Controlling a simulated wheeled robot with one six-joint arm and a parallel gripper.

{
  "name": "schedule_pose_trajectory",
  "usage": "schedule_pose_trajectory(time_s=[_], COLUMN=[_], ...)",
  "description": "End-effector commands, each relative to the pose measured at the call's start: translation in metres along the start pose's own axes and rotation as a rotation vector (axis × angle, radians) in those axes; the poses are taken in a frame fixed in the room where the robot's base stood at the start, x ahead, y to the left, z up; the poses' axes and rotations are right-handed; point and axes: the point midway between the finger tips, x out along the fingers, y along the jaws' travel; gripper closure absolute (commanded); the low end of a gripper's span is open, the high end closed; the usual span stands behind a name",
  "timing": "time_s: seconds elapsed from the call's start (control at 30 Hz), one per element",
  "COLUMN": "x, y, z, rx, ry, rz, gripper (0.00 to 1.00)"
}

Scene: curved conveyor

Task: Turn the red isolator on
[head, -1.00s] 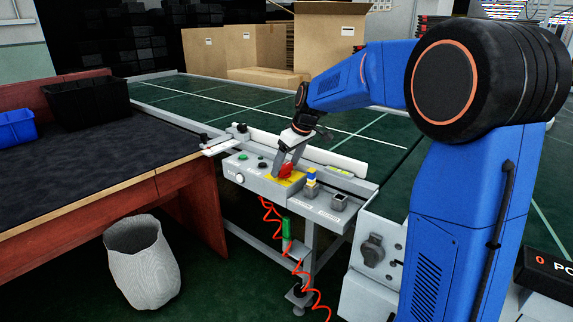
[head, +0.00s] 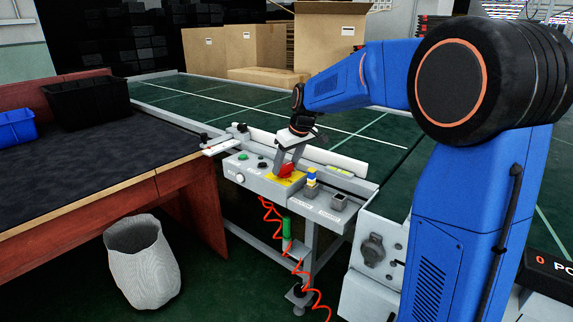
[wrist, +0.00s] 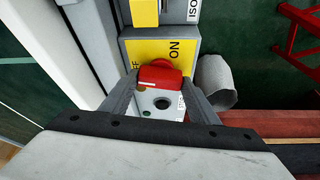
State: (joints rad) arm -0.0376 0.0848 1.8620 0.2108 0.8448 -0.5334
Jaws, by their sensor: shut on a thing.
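The red isolator (head: 287,171) is a red rotary handle on a yellow plate (head: 270,178) at the right part of the grey control box (head: 258,184). My gripper (head: 288,166) reaches down onto it and is shut on the red handle. In the wrist view the red handle (wrist: 160,75) sits between the two fingers. The yellow plate (wrist: 152,50) carries the word ON at right and a partly covered word ending in F at left. The handle's exact pointing direction is hard to tell.
Green and dark buttons sit on the box left of the isolator. A wooden bench (head: 90,165) and a white bin (head: 142,262) are at left.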

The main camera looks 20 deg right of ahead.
Motion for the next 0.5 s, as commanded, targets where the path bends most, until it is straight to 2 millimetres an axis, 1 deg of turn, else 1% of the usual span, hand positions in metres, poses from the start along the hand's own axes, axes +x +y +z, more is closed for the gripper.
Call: schedule_pose_trajectory(time_s=[0.5], x=[-0.0001], y=[-0.0044], z=[-0.0016], rx=[0.41], ry=[0.001], rz=[0.172], gripper=[0.68])
